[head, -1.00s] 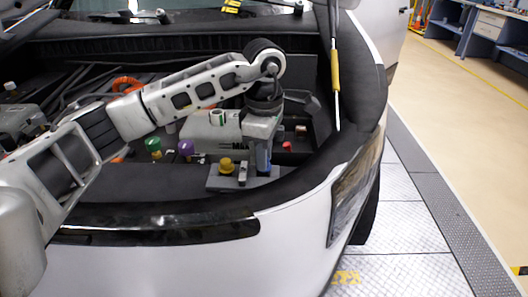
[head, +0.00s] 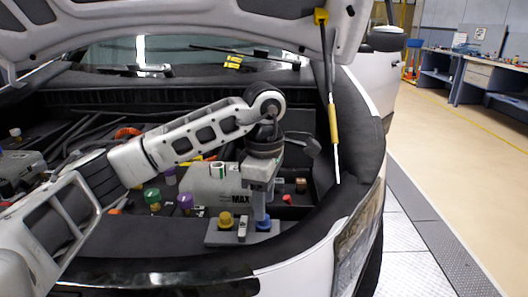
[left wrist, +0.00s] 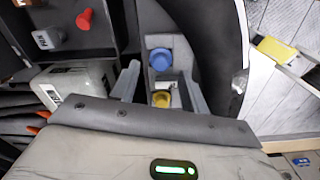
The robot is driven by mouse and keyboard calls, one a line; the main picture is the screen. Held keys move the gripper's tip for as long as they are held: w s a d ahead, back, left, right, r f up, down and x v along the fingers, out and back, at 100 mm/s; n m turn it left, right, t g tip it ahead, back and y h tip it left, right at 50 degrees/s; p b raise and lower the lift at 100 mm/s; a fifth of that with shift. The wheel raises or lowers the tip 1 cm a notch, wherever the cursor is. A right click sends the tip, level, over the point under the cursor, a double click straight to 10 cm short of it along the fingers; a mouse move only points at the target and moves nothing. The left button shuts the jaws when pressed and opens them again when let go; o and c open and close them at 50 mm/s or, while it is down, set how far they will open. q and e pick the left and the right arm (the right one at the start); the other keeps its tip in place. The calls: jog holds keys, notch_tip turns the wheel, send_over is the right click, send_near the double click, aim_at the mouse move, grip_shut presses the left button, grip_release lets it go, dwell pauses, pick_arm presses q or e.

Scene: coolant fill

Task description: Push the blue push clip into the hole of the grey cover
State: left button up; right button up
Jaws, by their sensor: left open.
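The blue push clip (head: 264,225) is at the right end of the flat grey cover (head: 213,238), its round blue head uppermost. It also shows in the left wrist view (left wrist: 161,61), upright against grey. The hole under it is hidden, so I cannot tell how deep it sits. My left gripper (head: 261,208) points down just above the clip. In the left wrist view its two fingers (left wrist: 160,88) are apart with nothing held, and the clip shows beyond them. My right gripper is not in view.
A yellow cap (head: 226,219) and a small grey post (head: 242,227) stand left of the clip. Green (head: 152,196) and purple (head: 185,201) caps are further left. The raised hood (head: 200,22) and its yellow-sleeved prop (head: 333,125) are above and right.

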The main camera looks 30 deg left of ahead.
pick_arm(q)
notch_tip(320, 180, up, 13)
jog(key=p, duration=0.1)
jog(key=shift+f+p, duration=0.15)
jog(key=shift+p, duration=0.2)
